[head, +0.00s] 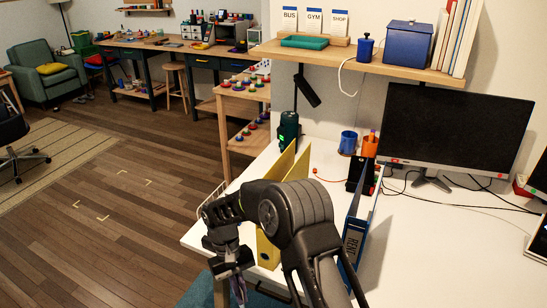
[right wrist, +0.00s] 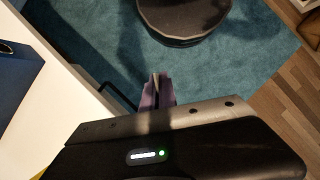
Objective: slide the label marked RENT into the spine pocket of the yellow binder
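The yellow binder (head: 268,250) stands on the white desk near its left edge, partly hidden behind my right arm. Its spine pocket is mostly covered, so I cannot tell what is in it. No label reading RENT can be made out in either view. My right gripper (head: 238,290) hangs down left of the yellow binder, by the desk's edge. In the right wrist view its purple-grey fingers (right wrist: 158,90) are close together above the blue carpet. I cannot tell whether anything thin is between them. My left gripper is not in view.
A blue binder (head: 355,235) with a lettered spine stands right of the yellow one. The shelf above holds a wooden rack (head: 314,47) with labels BUS, GYM and SHOP. A monitor (head: 455,125), a blue cup (head: 348,142) and cables occupy the desk.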

